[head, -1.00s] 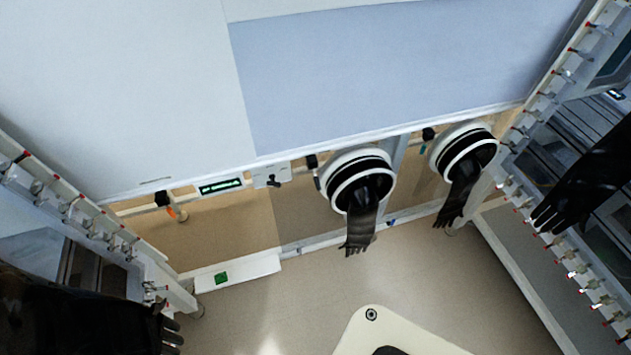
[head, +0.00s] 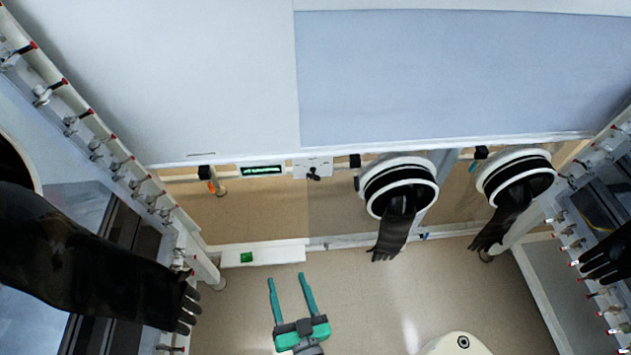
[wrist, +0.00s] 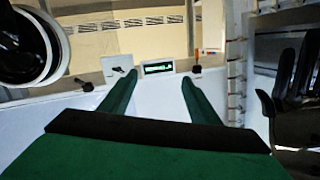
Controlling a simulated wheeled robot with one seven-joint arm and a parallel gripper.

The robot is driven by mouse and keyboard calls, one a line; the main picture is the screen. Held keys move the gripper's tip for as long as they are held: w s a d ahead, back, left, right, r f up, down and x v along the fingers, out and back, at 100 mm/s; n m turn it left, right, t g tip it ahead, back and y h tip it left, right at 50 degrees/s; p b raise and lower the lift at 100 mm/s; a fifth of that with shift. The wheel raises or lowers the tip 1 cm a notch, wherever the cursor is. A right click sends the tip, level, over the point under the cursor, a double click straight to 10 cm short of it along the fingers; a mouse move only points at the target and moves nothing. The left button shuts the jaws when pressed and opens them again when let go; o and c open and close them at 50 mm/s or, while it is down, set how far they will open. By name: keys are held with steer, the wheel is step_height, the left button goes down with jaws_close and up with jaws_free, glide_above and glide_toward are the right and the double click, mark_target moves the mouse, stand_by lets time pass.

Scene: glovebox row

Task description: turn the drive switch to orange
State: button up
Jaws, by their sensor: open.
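The drive switch looks to be the small black knob on a white plate (head: 313,169), on the rail under the cabinet front. In the wrist view the plate (wrist: 117,67) lies just left of the left fingertip. I cannot make out its colour marks or which one the knob points to. My gripper (head: 291,277), with teal fingers, is open and empty, below the switch in the head view and apart from it. In the wrist view its fingertips (wrist: 159,78) stand apart with a lit display between them.
The green-lit display (head: 262,170) sits left of the switch, with an orange-tipped item (head: 211,187) further left. A glove port (head: 400,190) with a hanging black glove is close on the right. A large black glove (head: 90,255) reaches in from the left. The floor around my gripper is clear.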

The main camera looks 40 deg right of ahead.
steer(key=w+d+m+h, duration=0.2)
steer(key=w+d+m, duration=0.1)
steer(key=w+d, duration=0.6)
steer(key=m+h, duration=0.2)
steer(key=m, duration=0.1)
glide_toward(314, 178)
steer(key=x, duration=0.8)
steer(key=shift+w+d+f, duration=0.1)
steer(key=shift+w+d, duration=0.1)
steer(key=shift+w, duration=0.1)
steer(key=shift+c, duration=0.7)
steer(key=c, duration=0.9)
